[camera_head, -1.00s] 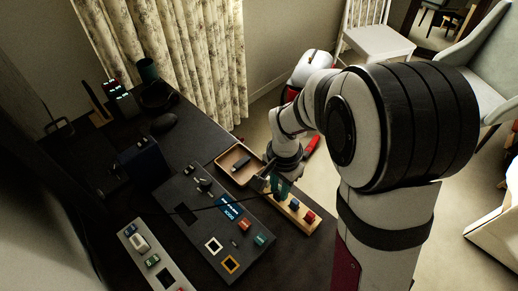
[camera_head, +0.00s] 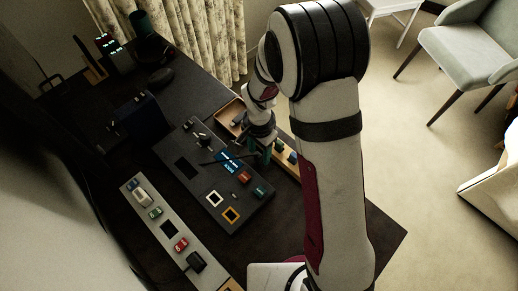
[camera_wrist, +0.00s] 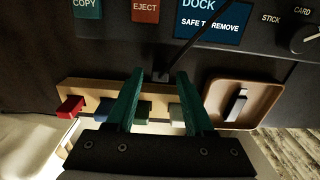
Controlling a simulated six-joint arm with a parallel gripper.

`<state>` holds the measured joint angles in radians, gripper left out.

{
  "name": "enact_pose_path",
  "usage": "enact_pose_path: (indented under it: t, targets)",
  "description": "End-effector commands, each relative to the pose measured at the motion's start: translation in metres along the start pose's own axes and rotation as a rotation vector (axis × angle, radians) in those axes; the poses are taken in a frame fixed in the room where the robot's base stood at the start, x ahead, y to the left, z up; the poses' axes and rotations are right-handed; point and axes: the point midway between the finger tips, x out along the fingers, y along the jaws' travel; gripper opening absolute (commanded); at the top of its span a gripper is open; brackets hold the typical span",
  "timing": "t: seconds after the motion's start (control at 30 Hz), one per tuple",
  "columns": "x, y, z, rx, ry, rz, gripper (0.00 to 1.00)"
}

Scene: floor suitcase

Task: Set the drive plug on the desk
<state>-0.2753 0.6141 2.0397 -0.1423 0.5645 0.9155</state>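In the wrist view, a small dark plug (camera_wrist: 162,76) shows at the near edge of the black dock panel (camera_wrist: 110,55), with a thin dark cable running up and right from it. The panel's screen (camera_wrist: 213,20) reads "DOCK SAFE TO REMOVE". My gripper (camera_wrist: 161,82) has two teal fingers standing apart, one either side of the plug, with gaps visible; I cannot tell whether the plug is seated in the panel. In the head view, my gripper (camera_head: 261,152) is low at the dock's right edge, and the plug cannot be made out there. The dark desk (camera_head: 285,228) lies around the dock.
A wooden tray (camera_wrist: 273,93) holding a dark stick sits right of the fingers in the wrist view. A wooden rack (camera_wrist: 90,92) with coloured blocks lies below them. A grey strip panel (camera_head: 146,206) stands left of the dock. Bare desk shows at the front.

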Motion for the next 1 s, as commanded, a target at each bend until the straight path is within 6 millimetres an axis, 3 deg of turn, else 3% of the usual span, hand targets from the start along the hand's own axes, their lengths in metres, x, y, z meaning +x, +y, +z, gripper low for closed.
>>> enact_pose_path:
  t: [0.33,0.7,1.0]
  targets:
    - [-0.007,0.000,0.000,0.000,0.001,-0.001,0.56]
    - [-0.103,-0.001,-0.001,0.000,0.003,-0.004,0.56]
    - [-0.128,0.005,0.001,-0.005,-0.002,-0.001,0.56]
